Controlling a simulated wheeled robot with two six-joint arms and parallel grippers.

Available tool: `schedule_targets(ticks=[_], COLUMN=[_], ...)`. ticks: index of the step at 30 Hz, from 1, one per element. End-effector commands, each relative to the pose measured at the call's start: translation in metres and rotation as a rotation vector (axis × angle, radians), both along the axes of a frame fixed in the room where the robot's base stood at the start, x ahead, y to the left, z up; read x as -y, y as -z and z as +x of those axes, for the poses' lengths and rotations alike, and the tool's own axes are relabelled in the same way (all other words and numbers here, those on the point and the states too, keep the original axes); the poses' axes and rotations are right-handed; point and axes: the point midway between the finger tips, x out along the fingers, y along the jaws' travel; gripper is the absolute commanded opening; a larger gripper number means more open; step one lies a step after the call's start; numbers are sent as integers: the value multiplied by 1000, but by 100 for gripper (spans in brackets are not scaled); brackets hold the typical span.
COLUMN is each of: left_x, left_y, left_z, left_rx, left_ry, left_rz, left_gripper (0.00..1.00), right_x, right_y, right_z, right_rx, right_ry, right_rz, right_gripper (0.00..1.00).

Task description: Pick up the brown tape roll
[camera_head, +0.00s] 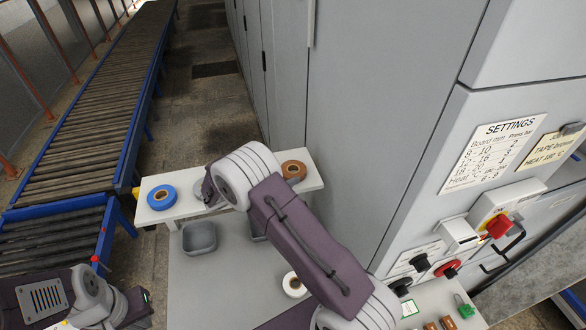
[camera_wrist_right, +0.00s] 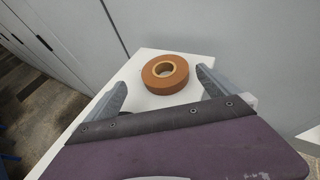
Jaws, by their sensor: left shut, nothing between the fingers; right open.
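The brown tape roll (camera_head: 294,171) lies flat at the right end of a white shelf in the head view. In the right wrist view the brown tape roll (camera_wrist_right: 153,82) lies ahead, near the shelf's edge. My right gripper (camera_wrist_right: 161,76) is open, with one finger to each side of the roll in that picture. I cannot tell how far the fingertips are from it. In the head view my right arm hides its fingers. My left arm shows at the lower left of the head view, but its fingers do not show.
A blue tape roll (camera_head: 162,197) lies at the left end of the white shelf (camera_head: 163,216). A white roll (camera_head: 294,285) and a grey bin (camera_head: 199,238) are on the grey surface below. A grey cabinet wall (camera_head: 385,95) stands close to the brown roll's right.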

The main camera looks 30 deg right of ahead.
Motion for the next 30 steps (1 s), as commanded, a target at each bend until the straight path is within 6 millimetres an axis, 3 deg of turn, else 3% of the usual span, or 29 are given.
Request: schedule_targets(ticks=[1, 5, 10, 15, 21, 28, 30], left_x=[0, 0, 0, 0, 0, 0, 0], left_y=[-8, -11, -39, -42, -40, -40, -40], left_z=[0, 0, 0, 0, 0, 0, 0], left_rx=[0, 0, 0, 0, 0, 0, 0], left_ry=[0, 0, 0, 0, 0, 0, 0], left_rz=[0, 0, 0, 0, 0, 0, 0], left_gripper=[0, 0, 0, 0, 0, 0, 0], right_x=[6, 12, 39, 53, 53, 53, 53], right_y=[-1, 3, 14, 26, 27, 27, 27], right_z=[1, 3, 5, 12, 13, 13, 13], right_rx=[-3, 0, -5, 1, 1, 1, 1], right_ry=[2, 2, 3, 2, 1, 0, 1], right_rz=[-1, 1, 0, 1, 2, 1, 2], right_gripper=[100, 100, 100, 100, 100, 36, 36])
